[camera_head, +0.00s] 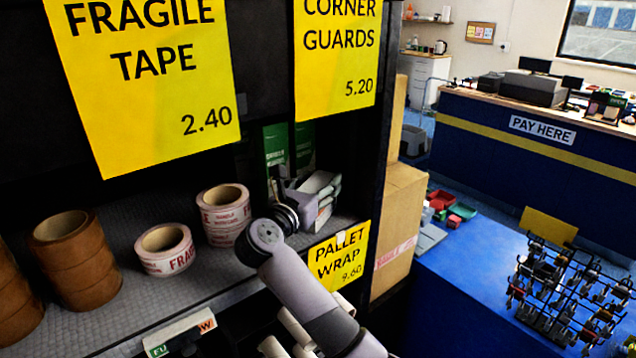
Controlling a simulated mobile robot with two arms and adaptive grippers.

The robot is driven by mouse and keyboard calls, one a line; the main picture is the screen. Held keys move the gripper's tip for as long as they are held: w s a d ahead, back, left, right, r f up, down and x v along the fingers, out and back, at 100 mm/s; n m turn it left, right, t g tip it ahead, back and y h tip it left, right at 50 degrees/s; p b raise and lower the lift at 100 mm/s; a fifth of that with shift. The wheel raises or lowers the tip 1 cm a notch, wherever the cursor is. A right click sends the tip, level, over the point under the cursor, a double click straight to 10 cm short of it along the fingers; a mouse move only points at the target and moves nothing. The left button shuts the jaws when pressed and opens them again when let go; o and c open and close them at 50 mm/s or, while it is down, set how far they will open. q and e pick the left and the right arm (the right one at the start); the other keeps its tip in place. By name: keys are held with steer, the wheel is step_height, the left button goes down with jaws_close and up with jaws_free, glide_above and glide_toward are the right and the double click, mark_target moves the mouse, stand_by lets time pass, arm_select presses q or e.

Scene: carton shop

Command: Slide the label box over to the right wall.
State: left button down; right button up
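I cannot tell for sure which item is the label box. Green boxes with pale print (275,146) stand upright at the back right of the shelf, partly behind my gripper. Small pale boxes (322,183) sit at the shelf's right end, close beside the gripper. My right gripper (308,190) reaches in over the shelf's front edge, in front of the green boxes. Its fingertips overlap the pale boxes in view, so contact and opening are unclear. The shelf's right wall (374,165) is a dark upright just right of these boxes. My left gripper is not in view.
On the shelf (120,255), brown tape rolls (75,258) and red-and-white fragile tape rolls (165,249) stand to the left. Yellow price cards (150,80) hang above. Cartons (398,220) stand right of the shelf. A blue table (470,290) holds a dark rack (562,290).

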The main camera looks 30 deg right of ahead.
jaws_close()
stand_by(0.5)
